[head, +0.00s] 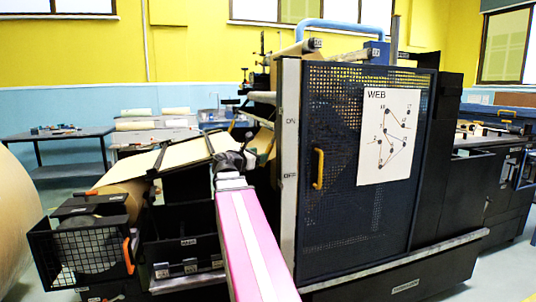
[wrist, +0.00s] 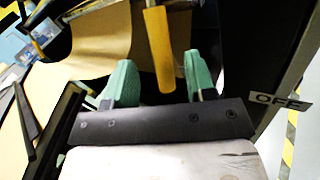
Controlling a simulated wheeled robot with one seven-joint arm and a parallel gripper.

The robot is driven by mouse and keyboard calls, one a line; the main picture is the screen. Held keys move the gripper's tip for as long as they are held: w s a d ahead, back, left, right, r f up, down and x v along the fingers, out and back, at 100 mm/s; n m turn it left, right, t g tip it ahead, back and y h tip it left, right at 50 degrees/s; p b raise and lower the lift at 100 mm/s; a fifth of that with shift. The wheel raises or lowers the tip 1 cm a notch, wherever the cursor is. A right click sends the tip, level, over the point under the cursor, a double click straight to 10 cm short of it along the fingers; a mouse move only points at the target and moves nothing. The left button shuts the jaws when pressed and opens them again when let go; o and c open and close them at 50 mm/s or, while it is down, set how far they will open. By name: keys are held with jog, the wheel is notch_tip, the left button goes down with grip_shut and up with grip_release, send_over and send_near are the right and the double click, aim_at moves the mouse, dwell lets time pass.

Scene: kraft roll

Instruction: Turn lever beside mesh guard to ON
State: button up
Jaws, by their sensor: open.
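The lever has a yellow grip (wrist: 158,48). In the wrist view it comes in from the top edge and ends between my green fingers. My gripper (wrist: 158,62) is open, with one finger on each side of the grip and a visible gap to both. An OFF label (wrist: 279,101) shows at the right of the wrist view. In the head view my gripper (head: 264,146) is beside the pale post (head: 289,225) that carries ON and OFF markings. The dark mesh guard (head: 340,235) stands right of that post. The lever is largely hidden there behind my arm's end.
The mesh guard has its own yellow handle (head: 318,168) and a white WEB sheet (head: 389,136). Brown paper (head: 187,155) runs over the machine at left. A large kraft roll (head: 15,225) stands at the far left. A dark table (head: 60,138) is behind.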

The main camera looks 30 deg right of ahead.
aim_at(270, 147)
jog(key=x, duration=0.5)
jog(key=shift+w+d, duration=0.15)
jog(key=shift+d, duration=0.15)
grip_shut()
